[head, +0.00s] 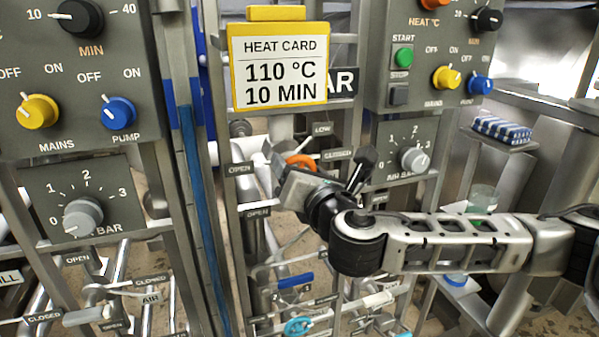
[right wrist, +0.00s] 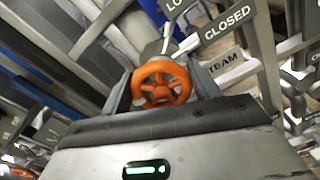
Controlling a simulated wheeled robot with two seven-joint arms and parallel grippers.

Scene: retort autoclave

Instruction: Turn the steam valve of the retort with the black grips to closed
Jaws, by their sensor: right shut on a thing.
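An orange handwheel (head: 300,161) shows at the middle of the head view, partly hidden by my right gripper (head: 287,168). In the right wrist view the orange handwheel (right wrist: 161,85) sits between the two fingers of my right gripper (right wrist: 163,88), which is shut on it. A STEAM label (right wrist: 223,60) and a CLOSED label (right wrist: 228,24) are close to the wheel there. In the head view a CLOSED label (head: 338,154) is right of the wheel and an OPEN label (head: 240,169) is left of it. I cannot make out the black grips. My left gripper is not in view.
A yellow heat card (head: 280,65) hangs above the wheel. Grey control panels (head: 70,90) with knobs stand left and right. Below are a light blue handwheel (head: 298,327), a dark blue handle (head: 293,283) and many pipes. A striped item (head: 501,129) lies on a shelf at right.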

